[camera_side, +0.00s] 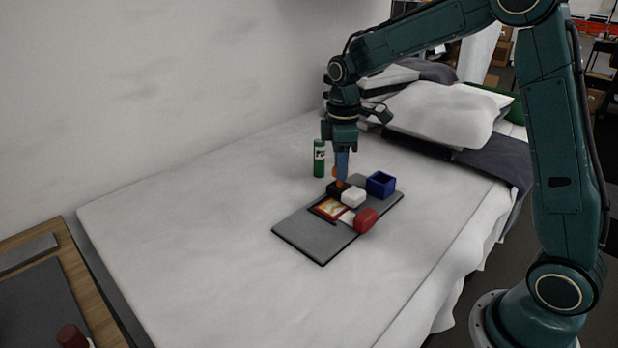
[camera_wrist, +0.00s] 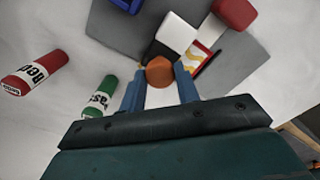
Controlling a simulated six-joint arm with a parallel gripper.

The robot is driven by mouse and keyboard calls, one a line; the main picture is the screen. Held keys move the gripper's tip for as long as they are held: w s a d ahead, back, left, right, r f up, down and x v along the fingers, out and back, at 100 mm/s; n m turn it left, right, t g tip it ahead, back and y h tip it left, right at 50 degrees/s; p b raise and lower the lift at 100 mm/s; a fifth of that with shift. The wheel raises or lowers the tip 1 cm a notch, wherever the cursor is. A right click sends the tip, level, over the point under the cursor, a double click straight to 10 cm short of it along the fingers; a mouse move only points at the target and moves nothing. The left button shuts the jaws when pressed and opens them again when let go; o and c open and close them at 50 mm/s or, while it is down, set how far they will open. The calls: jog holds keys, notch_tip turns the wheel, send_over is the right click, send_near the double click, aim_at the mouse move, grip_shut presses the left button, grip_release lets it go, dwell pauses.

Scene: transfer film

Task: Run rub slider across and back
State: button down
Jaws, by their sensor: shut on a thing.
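A dark grey board (camera_side: 300,238) lies on the white bed. A printed red and yellow film piece (camera_side: 328,208) lies on it and shows partly in the wrist view (camera_wrist: 203,52). The rub slider appears to be the black block (camera_side: 334,188) with an orange knob (camera_wrist: 160,72). My gripper (camera_side: 341,178) points down over the board's far side. In the wrist view its blue fingers (camera_wrist: 160,80) are shut on the orange knob. A white block (camera_side: 353,196) sits beside the slider and also shows in the wrist view (camera_wrist: 176,32). The slider's underside is hidden.
A red block (camera_side: 366,220) and an open blue box (camera_side: 381,184) sit on the board's right side. A green can (camera_side: 319,158) stands behind the board. The bed left of the board is clear.

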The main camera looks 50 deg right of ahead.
jog(key=shift+d, duration=0.6)
jog(key=c, duration=1)
grip_release()
notch_tip(320, 180, up, 14)
jog(key=shift+f, duration=0.1)
